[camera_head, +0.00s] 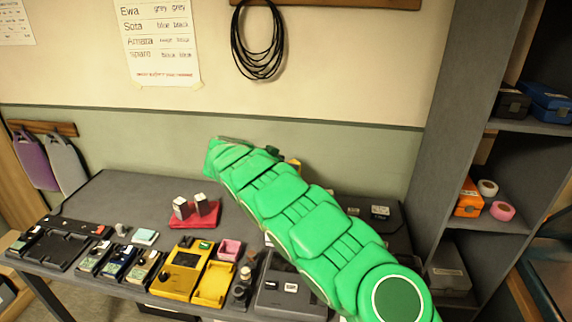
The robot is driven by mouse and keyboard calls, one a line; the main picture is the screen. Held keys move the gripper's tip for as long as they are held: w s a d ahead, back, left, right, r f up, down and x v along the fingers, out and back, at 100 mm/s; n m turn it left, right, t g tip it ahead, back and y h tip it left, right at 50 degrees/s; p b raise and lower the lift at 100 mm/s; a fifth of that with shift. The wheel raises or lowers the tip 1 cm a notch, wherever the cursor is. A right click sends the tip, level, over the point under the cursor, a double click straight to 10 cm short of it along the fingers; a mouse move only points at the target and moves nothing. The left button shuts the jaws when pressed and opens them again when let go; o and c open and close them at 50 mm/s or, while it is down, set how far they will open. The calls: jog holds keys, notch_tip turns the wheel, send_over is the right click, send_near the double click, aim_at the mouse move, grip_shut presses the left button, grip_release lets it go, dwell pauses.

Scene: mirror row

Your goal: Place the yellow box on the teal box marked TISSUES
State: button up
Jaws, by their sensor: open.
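My green arm reaches from the lower right across the table, and its links hide my gripper. A small yellow thing (294,164) shows only in part behind the arm; I cannot tell if it is the yellow box. A yellow case with dark parts (181,272) and an open yellow tray (214,284) stand near the table's front edge. A small pale teal box (145,236) sits on the left half of the table. I cannot read any TISSUES mark on it.
On the grey table (125,192), two small boxes stand on a red mat (202,220). A pink box (230,250), a dark case (288,291) and several small items line the front. A grey shelf (440,130) rises at the right. The table's back left is clear.

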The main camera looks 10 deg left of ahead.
jog(key=v, duration=1.1)
jog(key=shift+s, duration=0.15)
jog(key=s+d+r+n+g+h, duration=0.1)
jog(key=d+r+g, duration=0.15)
jog(key=d, duration=0.75)
jog(key=d+r+g, duration=0.1)
jog(key=d+r, duration=0.3)
jog(key=d, duration=0.5)
jog(key=s+d+r+n+g+y, duration=0.1)
jog(key=s+d+g, duration=0.1)
jog(key=s+d, duration=0.45)
jog(key=s+d+r+g+y, duration=0.15)
jog(key=s+d, duration=0.25)
jog(key=d, duration=0.5)
jog(key=s+d+n+g+y, duration=0.1)
jog(key=s+d+n+y, duration=0.2)
jog(key=s, duration=0.9)
jog(key=s+a+f+n+y, duration=0.2)
jog(key=s+y, duration=0.1)
jog(key=s, duration=0.7)
jog(key=s+a+f+n+y, duration=0.1)
jog(key=s+a+f+y, duration=0.15)
jog(key=s, duration=0.75)
jog(key=s+d+f+g+h, duration=0.1)
jog(key=s+d+g, duration=0.1)
jog(key=s, duration=0.9)
jog(key=shift+d+f+g+h, duration=0.3)
jog(key=shift+d, duration=0.6)
